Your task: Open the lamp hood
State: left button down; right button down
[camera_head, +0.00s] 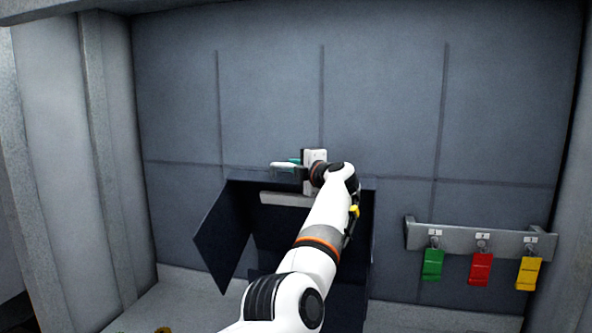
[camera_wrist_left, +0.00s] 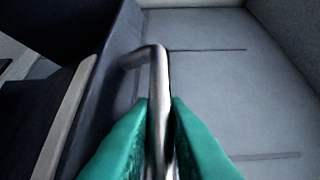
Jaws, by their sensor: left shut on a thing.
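The dark navy lamp hood (camera_head: 222,236) stands against the grey panelled wall, with an angled side face at left. My left arm hides much of its right and lower part. My left gripper (camera_head: 292,163) is at the hood's top edge, its teal fingers partly hidden by its own body. In the left wrist view the two teal fingers (camera_wrist_left: 158,125) are shut on a bent metal handle (camera_wrist_left: 158,72), one finger on each side. The handle joins a dark surface (camera_wrist_left: 100,80) at left. My right gripper is not in view.
A grey rack (camera_head: 458,239) on the right holds a green tag (camera_head: 433,265), a red tag (camera_head: 481,270) and a yellow tag (camera_head: 528,274). A light strip (camera_head: 285,199) runs below my gripper. The wall above is bare.

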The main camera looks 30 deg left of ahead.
pick_arm(q)
jog(key=shift+w+f, duration=0.1)
dwell(0.3)
jog(key=c, duration=1.4)
grip_release()
jog(key=shift+s+d+f+b, duration=0.1)
jog(key=shift+s+d+b, duration=0.1)
jog(key=shift+d+b, duration=0.35)
jog(key=b+v, duration=0.6)
jog(key=v, duration=0.4)
jog(key=shift+s+d+r, duration=0.2)
jog(key=shift+s+d, duration=0.05)
jog(key=shift+d, duration=0.05)
